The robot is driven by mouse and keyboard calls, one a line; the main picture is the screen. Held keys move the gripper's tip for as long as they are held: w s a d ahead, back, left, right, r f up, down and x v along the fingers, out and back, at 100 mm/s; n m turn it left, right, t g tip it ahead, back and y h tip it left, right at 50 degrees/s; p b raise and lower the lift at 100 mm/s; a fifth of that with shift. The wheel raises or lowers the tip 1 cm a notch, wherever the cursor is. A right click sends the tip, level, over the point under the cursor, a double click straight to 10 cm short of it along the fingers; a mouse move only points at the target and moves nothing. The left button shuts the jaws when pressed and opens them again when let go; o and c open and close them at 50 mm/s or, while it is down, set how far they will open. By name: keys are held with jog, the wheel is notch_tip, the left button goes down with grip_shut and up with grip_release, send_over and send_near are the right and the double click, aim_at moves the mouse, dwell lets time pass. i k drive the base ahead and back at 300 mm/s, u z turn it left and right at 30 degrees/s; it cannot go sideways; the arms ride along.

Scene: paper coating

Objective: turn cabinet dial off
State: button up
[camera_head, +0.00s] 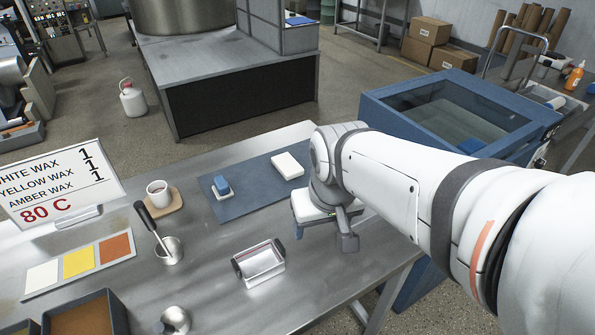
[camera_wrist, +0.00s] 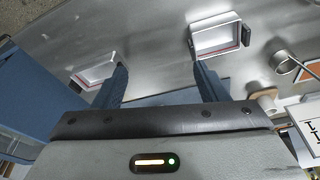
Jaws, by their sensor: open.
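A blue cabinet (camera_head: 375,112) with a glass top stands on the floor behind and to the right of the steel table. A small dark fitting (camera_head: 541,154) shows on its right side; I cannot tell whether this is the dial or how it is set. Blue panels that look like the cabinet (camera_wrist: 22,85) also fill the left edge of the wrist view. My gripper (camera_head: 322,228) is above the right part of the table, apart from the cabinet. In the wrist view its two dark fingers (camera_wrist: 163,82) are spread with nothing between them.
The table (camera_head: 215,300) holds a metal tray (camera_head: 259,264), a blue mat (camera_head: 245,197) with a blue-and-white block (camera_head: 221,186) and a white block (camera_head: 287,166), cups and a wax sign (camera_head: 62,185). Floor shows between the table and the grey workbench (camera_head: 240,105).

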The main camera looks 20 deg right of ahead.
aim_at(539, 162)
jog(key=u, duration=0.05)
jog(key=k, duration=0.55)
jog(key=z, duration=2.1)
jog(key=i, duration=1.1)
jog(key=z, duration=0.35)
jog(key=i, duration=1.15)
jog(key=u, duration=0.2)
